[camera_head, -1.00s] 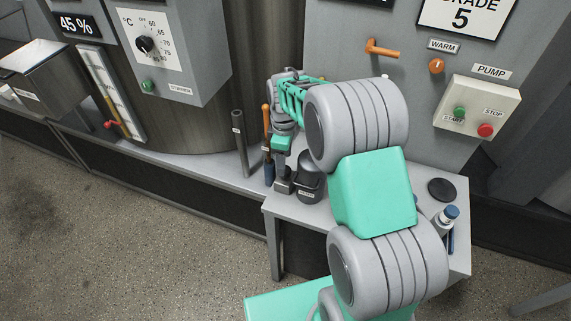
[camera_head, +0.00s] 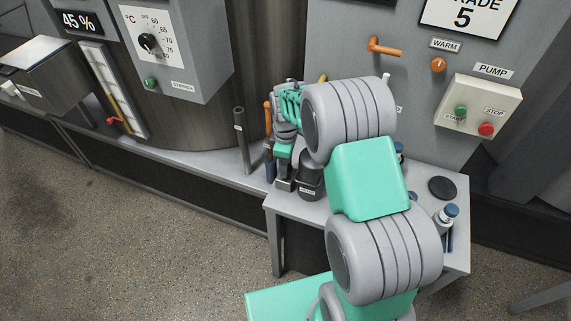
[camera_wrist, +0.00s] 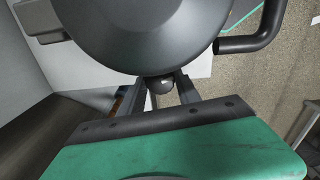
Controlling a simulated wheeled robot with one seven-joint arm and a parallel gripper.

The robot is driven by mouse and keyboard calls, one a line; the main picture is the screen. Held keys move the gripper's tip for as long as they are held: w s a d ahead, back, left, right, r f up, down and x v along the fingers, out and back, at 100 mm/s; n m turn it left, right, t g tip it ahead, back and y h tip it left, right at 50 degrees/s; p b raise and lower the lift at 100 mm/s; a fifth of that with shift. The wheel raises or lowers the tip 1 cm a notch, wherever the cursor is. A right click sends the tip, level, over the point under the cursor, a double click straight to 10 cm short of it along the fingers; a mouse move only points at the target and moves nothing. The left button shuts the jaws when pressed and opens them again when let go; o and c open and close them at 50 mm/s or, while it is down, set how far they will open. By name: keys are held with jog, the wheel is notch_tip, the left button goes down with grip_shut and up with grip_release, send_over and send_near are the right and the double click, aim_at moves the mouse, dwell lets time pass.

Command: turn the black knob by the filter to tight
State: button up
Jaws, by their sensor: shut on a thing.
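The filter (camera_head: 312,182) is a dark, round canister on the grey side table, partly behind my arm. In the wrist view its large dark body (camera_wrist: 145,30) fills the upper middle, with a black bent handle (camera_wrist: 262,35) at the right. A small black knob (camera_wrist: 160,86) sits at the body's lower edge. My gripper (camera_head: 285,187) is at the left side of the filter. In the wrist view my gripper (camera_wrist: 161,92) has a finger on each side of the knob and is shut on it. The knob's setting cannot be read.
The side table (camera_head: 290,207) also holds a black disc (camera_head: 442,188) and a blue-capped bottle (camera_head: 447,215) at the right. A dark upright tube (camera_head: 241,140) stands left of my gripper. A panel with an orange lever (camera_head: 384,48) and a pump box (camera_head: 477,112) rises behind.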

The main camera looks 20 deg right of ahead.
grip_shut()
jog(key=m+b, duration=0.1)
jog(key=m, duration=0.1)
jog(key=shift+f+m+b, duration=0.15)
jog(key=shift+m+b, duration=0.15)
jog(key=shift+r+m, duration=0.2)
jog(key=shift+m, duration=0.9)
jog(key=o, duration=0.9)
grip_release()
notch_tip(320, 180, up, 8)
jog(key=shift+f+b, duration=0.1)
jog(key=shift+b, duration=0.75)
jog(key=shift+c, duration=0.2)
